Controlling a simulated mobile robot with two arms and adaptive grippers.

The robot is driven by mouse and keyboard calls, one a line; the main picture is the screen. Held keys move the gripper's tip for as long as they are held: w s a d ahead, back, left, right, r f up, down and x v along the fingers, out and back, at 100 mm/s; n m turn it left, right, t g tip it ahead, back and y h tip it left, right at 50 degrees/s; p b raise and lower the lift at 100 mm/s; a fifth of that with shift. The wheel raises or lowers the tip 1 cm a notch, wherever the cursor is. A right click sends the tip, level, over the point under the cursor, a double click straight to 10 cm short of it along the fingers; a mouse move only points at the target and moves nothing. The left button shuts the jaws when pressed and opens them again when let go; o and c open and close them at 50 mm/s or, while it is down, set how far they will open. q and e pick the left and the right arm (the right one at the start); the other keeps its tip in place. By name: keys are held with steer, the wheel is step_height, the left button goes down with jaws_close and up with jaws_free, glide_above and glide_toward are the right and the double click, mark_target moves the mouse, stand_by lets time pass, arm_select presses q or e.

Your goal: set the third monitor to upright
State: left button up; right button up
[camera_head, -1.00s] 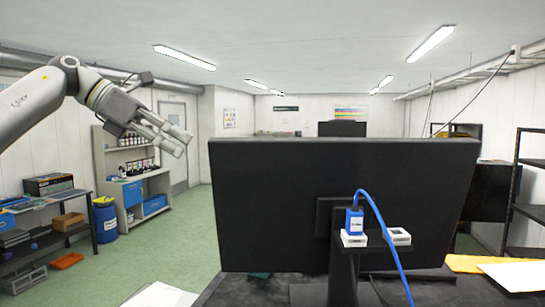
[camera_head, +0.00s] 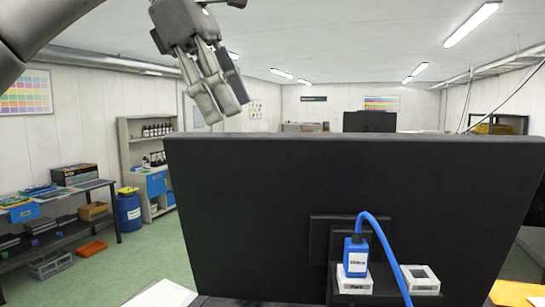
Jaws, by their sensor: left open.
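A large black monitor (camera_head: 260,215) stands close in front of me with its back towards me. Its outline is wider at the top than at the bottom, so its top edge seems to lean towards me. Its screen side is hidden. A smaller dark monitor (camera_head: 370,121) shows far back; I cannot tell which is the third one. My left gripper (camera_head: 222,104) is open and empty, fingers pointing down, in front of or above the near monitor's top left part in the picture. No contact with the monitor shows. My right gripper is not in view.
A blue cable (camera_head: 382,235) runs from a blue plug (camera_head: 356,257) behind the monitor, beside two small white boxes, one of them here (camera_head: 420,280). A shelf with bottles (camera_head: 157,130), a blue barrel (camera_head: 129,211) and a bench (camera_head: 60,226) stand left.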

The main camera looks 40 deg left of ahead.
mark_target(234, 134)
arm_select(q)
steer(key=shift+f, duration=0.25)
steer(key=f, duration=0.1)
steer(key=d+f, duration=0.1)
steer(key=s+f, duration=0.1)
steer(key=shift+d+f, duration=0.15)
steer(key=shift+f, duration=0.1)
steer(key=w+f, duration=0.2)
steer(key=shift+d+f, duration=0.2)
steer(key=shift+f, duration=0.1)
steer(key=shift+x, duration=1.25)
steer(key=shift+f, duration=0.1)
steer(key=shift+w, duration=0.1)
steer(key=shift+c, duration=0.4)
steer(key=c, duration=0.5)
jaws_close()
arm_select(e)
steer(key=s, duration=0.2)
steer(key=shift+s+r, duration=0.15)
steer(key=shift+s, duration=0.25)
